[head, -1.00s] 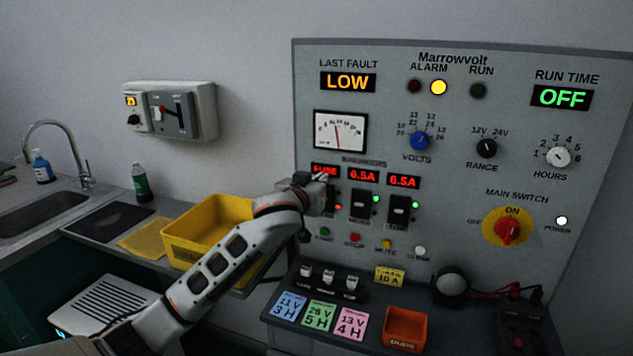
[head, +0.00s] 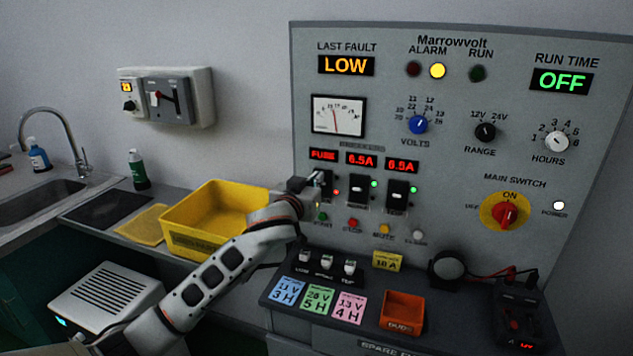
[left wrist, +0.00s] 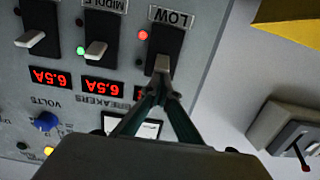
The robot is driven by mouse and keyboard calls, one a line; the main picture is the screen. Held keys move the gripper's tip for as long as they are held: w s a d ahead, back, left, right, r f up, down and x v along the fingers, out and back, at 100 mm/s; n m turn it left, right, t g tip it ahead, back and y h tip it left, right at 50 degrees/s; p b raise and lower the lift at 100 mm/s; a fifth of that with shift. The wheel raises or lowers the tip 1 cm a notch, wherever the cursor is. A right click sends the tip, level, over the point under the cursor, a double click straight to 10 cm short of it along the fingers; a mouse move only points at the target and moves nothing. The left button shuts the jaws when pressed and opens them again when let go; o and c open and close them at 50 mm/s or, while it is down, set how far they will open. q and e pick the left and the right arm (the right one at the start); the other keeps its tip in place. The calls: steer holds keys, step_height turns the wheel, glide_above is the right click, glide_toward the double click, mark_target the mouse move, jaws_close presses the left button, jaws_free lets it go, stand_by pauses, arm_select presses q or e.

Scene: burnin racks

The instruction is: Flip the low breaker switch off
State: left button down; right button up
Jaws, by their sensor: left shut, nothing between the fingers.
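The low breaker (left wrist: 177,42) is a black switch under the label LOW in the left wrist view, which shows the panel upside down. Its pale lever (left wrist: 162,64) is at my fingertips; I cannot tell whether they touch it. A red lamp beside it is lit. My left gripper (left wrist: 163,88) is shut and empty. In the head view my left gripper (head: 314,183) is in front of the low breaker and hides most of it. The display above it (head: 323,155) reads FUSE. My right gripper is not in view.
The middle breaker (head: 360,192) and another breaker (head: 396,195) sit to the right, with green lamps lit. Push buttons lie below. A yellow bin (head: 215,215) stands left of the panel. The ledge below holds cards and an orange tray (head: 402,312).

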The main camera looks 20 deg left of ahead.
arm_select(q)
steer(key=shift+s+f+t+b, duration=0.1)
steer(key=shift+f+t+b, duration=0.2)
steer(key=shift+t+b, duration=0.5)
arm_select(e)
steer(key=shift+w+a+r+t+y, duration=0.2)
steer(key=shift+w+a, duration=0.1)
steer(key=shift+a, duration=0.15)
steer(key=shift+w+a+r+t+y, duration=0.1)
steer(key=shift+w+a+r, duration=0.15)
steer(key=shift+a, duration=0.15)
